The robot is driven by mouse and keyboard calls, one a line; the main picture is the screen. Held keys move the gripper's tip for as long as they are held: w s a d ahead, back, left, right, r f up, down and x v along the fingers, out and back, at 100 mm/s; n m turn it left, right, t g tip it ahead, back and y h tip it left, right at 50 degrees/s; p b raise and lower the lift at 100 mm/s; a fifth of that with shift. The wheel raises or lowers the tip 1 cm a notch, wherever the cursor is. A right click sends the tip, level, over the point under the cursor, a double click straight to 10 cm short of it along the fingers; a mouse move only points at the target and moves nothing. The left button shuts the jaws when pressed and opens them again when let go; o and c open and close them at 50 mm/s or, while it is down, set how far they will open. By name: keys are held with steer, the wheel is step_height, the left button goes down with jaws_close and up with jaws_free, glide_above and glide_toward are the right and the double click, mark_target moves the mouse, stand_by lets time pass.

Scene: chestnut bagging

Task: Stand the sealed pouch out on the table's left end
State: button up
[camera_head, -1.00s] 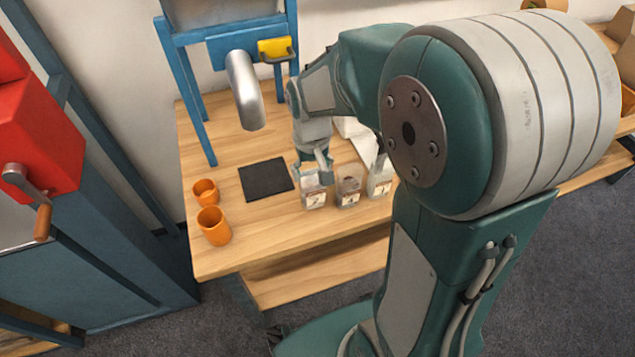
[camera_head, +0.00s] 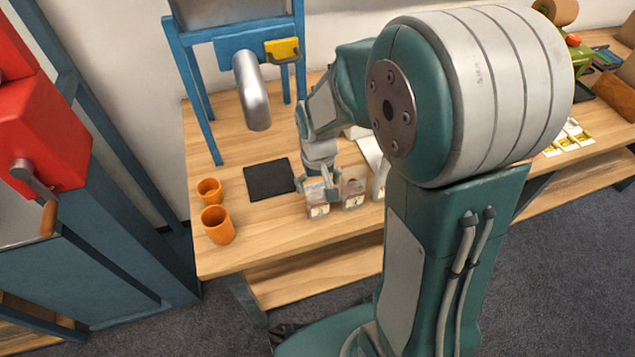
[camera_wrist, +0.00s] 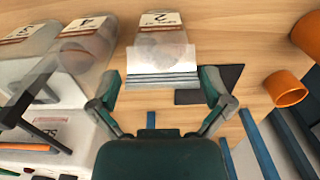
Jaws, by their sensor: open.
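The pouch labelled 2 (camera_wrist: 160,45) is a clear bag with a pale label and a flat, ridged top strip. Its contents are blurred in the wrist view. It stands leftmost in the row of pouches in the head view (camera_head: 317,209). My gripper (camera_wrist: 160,80) is open, with one finger at each side of the pouch's top strip, and gaps show between fingers and bag. In the head view my gripper (camera_head: 324,187) is just above the same pouch. The table's left end (camera_head: 208,262) has bare wood in front of the orange cups.
Two orange cups (camera_head: 217,225) stand at the left end. A black mat (camera_head: 269,179) lies behind the pouches, under a metal spout (camera_head: 252,92) on a blue frame. Another pouch (camera_head: 353,193) stands close to the right of the first. Bare table lies between cups and pouches.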

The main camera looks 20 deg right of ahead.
step_height(320, 180, up, 12)
steer(key=s+r+t, duration=0.2)
steer(key=s+r, duration=0.1)
steer(key=s, duration=0.4)
steer(key=s+r+t, duration=0.3)
steer(key=s, duration=0.4)
steer(key=shift+s+d+r+t, duration=0.15)
steer(key=shift+r+t, duration=0.15)
